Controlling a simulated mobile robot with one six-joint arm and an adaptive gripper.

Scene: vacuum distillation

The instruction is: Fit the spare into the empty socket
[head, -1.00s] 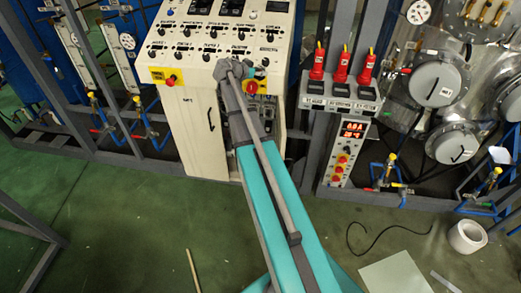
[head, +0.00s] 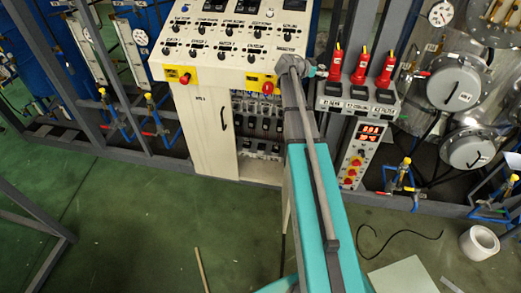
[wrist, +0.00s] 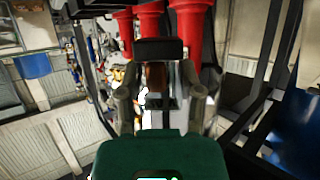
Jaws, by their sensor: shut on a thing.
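My gripper (wrist: 160,105) is shut on a dark block (wrist: 160,49) with a brownish part below it, seen between the two fingers in the wrist view. The block looks like the spare, but its details are dim. In the head view my gripper is small and mostly hidden at the end of my arm, by the right edge of the control panel. The white cabinet's open bay (head: 262,123) shows rows of dark modules, left of and below the arm's end. I cannot make out which socket is empty.
The sloped control panel (head: 235,35) with knobs and a red button (head: 267,87) overhangs the bay. Red-handled units (head: 360,68) stand on a box to the right; red shapes also fill the top of the wrist view. A tape roll (head: 479,242) lies on the green floor.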

